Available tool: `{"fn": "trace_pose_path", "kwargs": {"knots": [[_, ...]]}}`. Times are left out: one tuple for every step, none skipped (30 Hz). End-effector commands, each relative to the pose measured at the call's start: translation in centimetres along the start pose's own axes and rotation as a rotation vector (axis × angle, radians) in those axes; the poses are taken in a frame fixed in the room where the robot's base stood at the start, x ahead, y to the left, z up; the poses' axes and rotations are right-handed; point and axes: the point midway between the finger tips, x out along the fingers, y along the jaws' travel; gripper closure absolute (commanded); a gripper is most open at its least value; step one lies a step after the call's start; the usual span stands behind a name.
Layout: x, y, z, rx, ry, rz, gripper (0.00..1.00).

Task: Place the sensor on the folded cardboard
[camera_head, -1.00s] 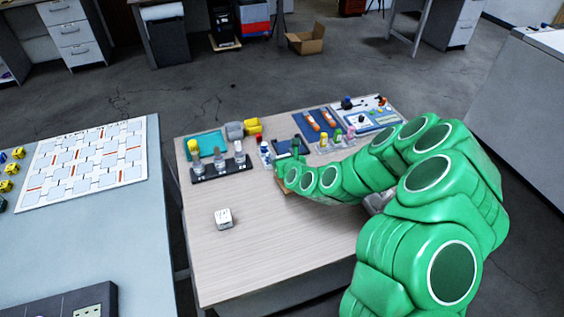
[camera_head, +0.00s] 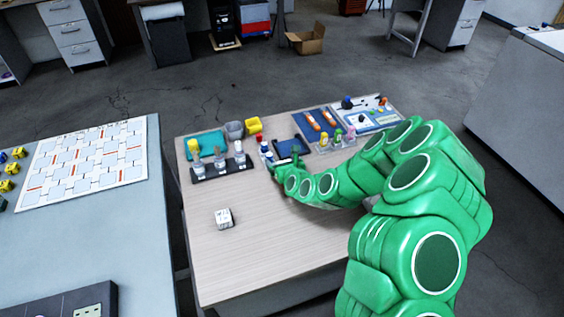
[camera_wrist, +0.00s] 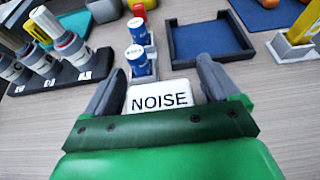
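A white block marked NOISE (camera_wrist: 160,97), which looks like the sensor, sits between the two grey fingers of my gripper (camera_wrist: 162,68) in the wrist view. The fingers are spread about as wide as the block, and I cannot tell whether they press on it. Its lower part is hidden behind the green gripper body. In the head view my gripper (camera_head: 278,171) is low over the middle of the wooden table, and the block is hidden there. I cannot make out the folded cardboard in either current view.
A blue-lined tray (camera_wrist: 208,42) and a holder with blue-capped cylinders (camera_wrist: 140,62) stand just beyond my fingers. A black vial rack (camera_head: 221,169) is to the left. A white cube (camera_head: 224,218) lies on the front left, with clear table around it. An open cardboard box (camera_head: 306,40) is on the floor.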

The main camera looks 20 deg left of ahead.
Motion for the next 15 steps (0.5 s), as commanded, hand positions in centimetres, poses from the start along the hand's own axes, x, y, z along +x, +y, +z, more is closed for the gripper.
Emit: {"fn": "trace_pose_path", "kwargs": {"knots": [[0.0,0.0,0.0,0.000,0.000,0.000,0.11],[0.0,0.0,0.0,0.000,0.000,0.000,0.11],[0.0,0.0,0.0,0.000,0.000,0.000,0.11],[0.0,0.0,0.0,0.000,0.000,0.000,0.11],[0.0,0.0,0.0,0.000,0.000,0.000,0.11],[0.0,0.0,0.1,0.000,0.000,0.000,0.11],[-0.1,0.0,0.1,0.000,0.000,0.000,0.11],[-0.1,0.0,0.2,-0.001,-0.001,0.000,0.11],[-0.2,-0.1,0.3,0.000,-0.001,-0.001,0.11],[-0.4,-0.1,0.3,0.001,0.000,-0.001,0.11],[-0.7,-0.2,0.3,0.002,0.000,-0.002,0.11],[-1.0,-0.2,0.2,0.002,0.000,-0.002,0.11],[-1.3,-0.1,0.2,0.003,0.000,-0.002,0.11],[-1.6,-0.1,0.2,0.004,0.001,-0.001,0.11],[-2.1,-0.1,0.2,0.004,0.001,-0.001,0.11]]}}
